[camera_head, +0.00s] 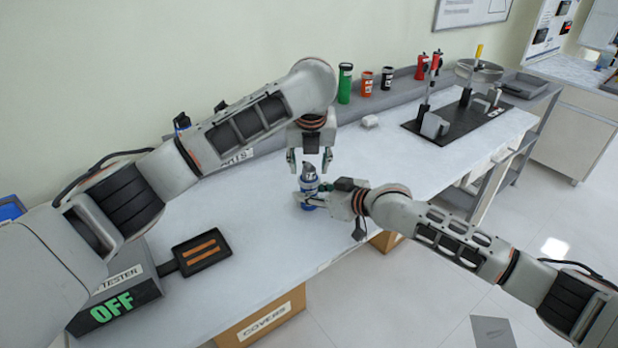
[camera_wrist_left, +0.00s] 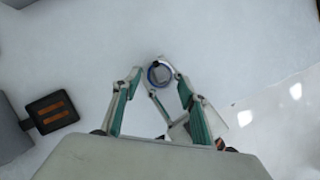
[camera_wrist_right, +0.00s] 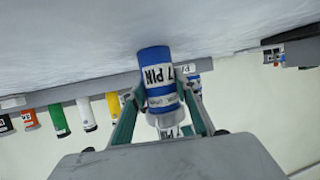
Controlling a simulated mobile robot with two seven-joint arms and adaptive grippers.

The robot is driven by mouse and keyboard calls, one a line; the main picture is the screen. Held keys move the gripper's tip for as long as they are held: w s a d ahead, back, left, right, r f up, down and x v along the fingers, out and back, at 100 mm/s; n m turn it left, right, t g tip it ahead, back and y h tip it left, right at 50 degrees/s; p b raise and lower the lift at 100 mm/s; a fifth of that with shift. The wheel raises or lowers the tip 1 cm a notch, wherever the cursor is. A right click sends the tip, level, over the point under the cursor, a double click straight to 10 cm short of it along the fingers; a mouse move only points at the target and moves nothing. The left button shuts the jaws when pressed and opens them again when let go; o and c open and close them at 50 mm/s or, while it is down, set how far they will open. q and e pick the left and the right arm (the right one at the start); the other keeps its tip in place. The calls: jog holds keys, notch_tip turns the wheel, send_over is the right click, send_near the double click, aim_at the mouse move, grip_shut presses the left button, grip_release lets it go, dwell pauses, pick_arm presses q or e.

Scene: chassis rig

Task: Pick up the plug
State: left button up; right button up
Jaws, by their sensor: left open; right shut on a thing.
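The plug (camera_head: 309,183) is a blue cylinder with a silvery grey end, upright near the middle of the bench. I cannot tell whether the plug touches the bench. My left gripper (camera_head: 309,160) is open and points down right above the plug's grey end. In the left wrist view, the plug's round end (camera_wrist_left: 158,72) shows between the open left fingers, which look clear of it.
A grey tester (camera_head: 135,290) reading "OFF" stands front left, with a black pad (camera_head: 185,262) beside it. Green (camera_head: 345,84), orange (camera_head: 366,84) and black cylinders stand along the back ledge. A black fixture plate (camera_head: 465,125) is back right. Bare bench lies around the plug.

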aim_at(309, 170)
pick_arm(q)
jog(key=shift+x, duration=0.9)
grip_shut()
jog(key=shift+r, duration=0.1)
notch_tip(309, 170, up, 10)
